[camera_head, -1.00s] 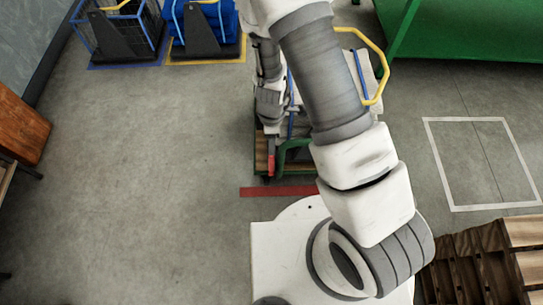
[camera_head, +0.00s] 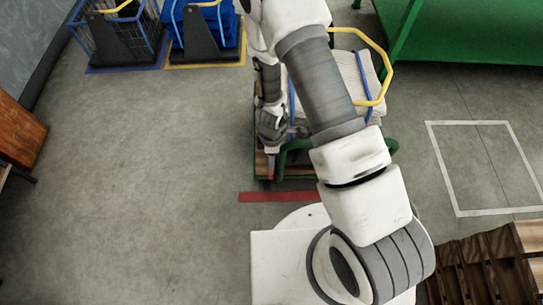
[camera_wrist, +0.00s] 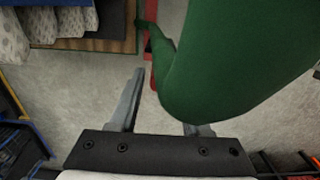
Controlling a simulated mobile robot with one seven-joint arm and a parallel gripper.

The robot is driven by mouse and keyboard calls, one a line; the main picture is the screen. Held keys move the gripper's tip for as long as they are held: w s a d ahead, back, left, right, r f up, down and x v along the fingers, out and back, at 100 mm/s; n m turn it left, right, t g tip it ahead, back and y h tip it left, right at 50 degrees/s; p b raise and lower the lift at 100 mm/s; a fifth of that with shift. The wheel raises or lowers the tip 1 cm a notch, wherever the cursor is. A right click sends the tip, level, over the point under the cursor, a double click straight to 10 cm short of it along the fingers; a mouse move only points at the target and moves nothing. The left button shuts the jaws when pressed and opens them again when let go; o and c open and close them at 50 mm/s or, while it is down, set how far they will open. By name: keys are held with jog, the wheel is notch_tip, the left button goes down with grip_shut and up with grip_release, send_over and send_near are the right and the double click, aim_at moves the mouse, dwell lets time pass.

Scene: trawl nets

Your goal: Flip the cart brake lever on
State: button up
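The cart (camera_head: 262,166) is a low green-framed trolley with a wooden deck, carrying pale stacked goods (camera_head: 345,72) under blue straps. A short red piece, seemingly the brake lever (camera_head: 270,171), shows at its near left end. In the wrist view a red part (camera_wrist: 150,62) shows beside the thick green tube (camera_wrist: 225,60), which partly covers it. My gripper (camera_head: 272,135) is over the cart's near left end, just beyond the red piece. In the wrist view my gripper (camera_wrist: 165,100) has its fingers spread apart; the green tube hides much of the right finger. I see no contact with the red part.
A red floor stripe (camera_head: 279,196) lies before the cart. Blue carts (camera_head: 208,28) stand at the back left, a green table (camera_head: 470,35) at the back right. The floor left of the cart is clear.

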grip_shut()
dwell(1.2)
